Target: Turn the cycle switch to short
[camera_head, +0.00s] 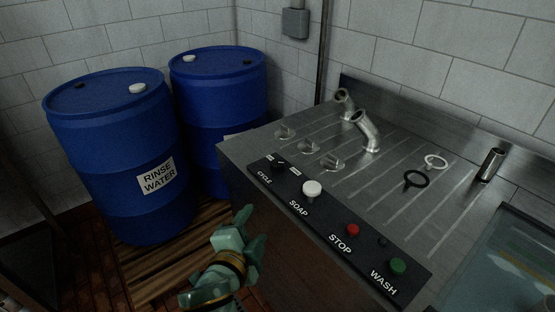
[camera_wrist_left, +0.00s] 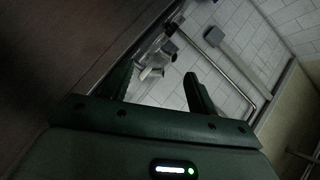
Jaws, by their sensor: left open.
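The black control panel (camera_head: 330,220) slopes along the front edge of the steel counter. The cycle switch (camera_head: 279,164) is a small dark knob at the panel's left end, above the word CYCLE, with a small light label on each side. The label words and the knob's exact setting are too small to read. My left gripper (camera_head: 250,222) is green, in front of and below the panel, apart from the switch. It is open and empty; its two fingers also show in the left wrist view (camera_wrist_left: 158,78). My right gripper is out of view.
A white soap knob (camera_head: 312,189), a red stop button (camera_head: 352,230) and a green wash button (camera_head: 398,265) sit along the panel. Metal fittings (camera_head: 333,161) and a bent pipe (camera_head: 368,130) stand on the counter. Blue barrels (camera_head: 115,125) stand on a wooden pallet at left.

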